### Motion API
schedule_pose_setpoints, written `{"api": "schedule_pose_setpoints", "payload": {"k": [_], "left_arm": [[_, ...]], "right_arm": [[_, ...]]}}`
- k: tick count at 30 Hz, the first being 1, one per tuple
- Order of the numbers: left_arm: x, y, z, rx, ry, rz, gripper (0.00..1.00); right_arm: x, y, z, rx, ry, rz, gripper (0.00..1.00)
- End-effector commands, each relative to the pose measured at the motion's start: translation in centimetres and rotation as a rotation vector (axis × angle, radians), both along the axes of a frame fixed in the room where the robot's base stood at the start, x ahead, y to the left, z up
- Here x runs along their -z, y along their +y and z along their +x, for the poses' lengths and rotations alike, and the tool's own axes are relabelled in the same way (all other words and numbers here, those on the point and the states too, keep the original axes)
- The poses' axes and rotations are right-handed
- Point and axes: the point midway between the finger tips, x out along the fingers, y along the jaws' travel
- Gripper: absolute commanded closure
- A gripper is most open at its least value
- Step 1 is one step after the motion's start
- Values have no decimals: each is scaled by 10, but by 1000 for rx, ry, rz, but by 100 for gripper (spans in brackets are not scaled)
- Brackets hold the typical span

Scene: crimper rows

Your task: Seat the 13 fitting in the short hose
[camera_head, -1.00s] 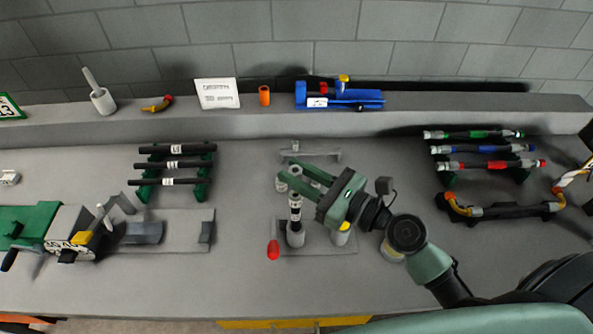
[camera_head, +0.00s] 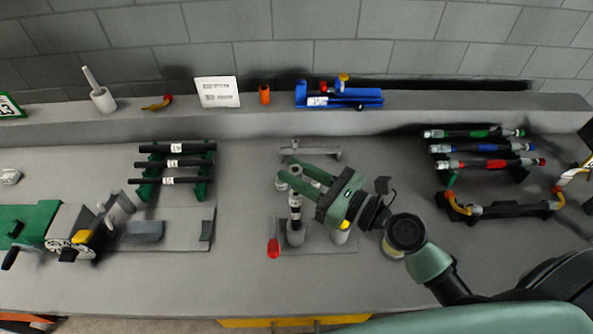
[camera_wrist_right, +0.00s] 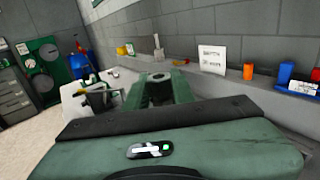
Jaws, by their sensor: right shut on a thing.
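My right gripper (camera_head: 288,181) reaches in from the right and is shut on a silver fitting (camera_head: 296,188). The fitting is directly above the short black hose (camera_head: 295,212) with a white label, and seems in line with it. The hose stands upright in a grey cup-like holder (camera_head: 296,238) on a plate. Whether the fitting is inside the hose end or only touching it cannot be told. In the right wrist view, a round ring-like top (camera_wrist_right: 159,77) shows between my fingers; the hose is hidden there. My left gripper is not in view.
A red piece (camera_head: 273,248) and a yellow-topped piece (camera_head: 341,230) flank the holder. Black hoses lie on a green rack (camera_head: 202,189) at left, near a green machine (camera_head: 38,222). Coloured hoses (camera_head: 488,165) lie at right. A white card (camera_head: 217,92) stands on the back ledge.

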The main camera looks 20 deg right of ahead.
Motion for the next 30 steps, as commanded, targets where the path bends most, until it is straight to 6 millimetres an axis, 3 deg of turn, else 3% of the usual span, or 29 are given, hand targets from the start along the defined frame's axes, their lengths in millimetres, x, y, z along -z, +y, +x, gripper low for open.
{"api": "schedule_pose_setpoints", "payload": {"k": [30], "left_arm": [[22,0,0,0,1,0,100]], "right_arm": [[27,0,0,0,1,1,100]]}}
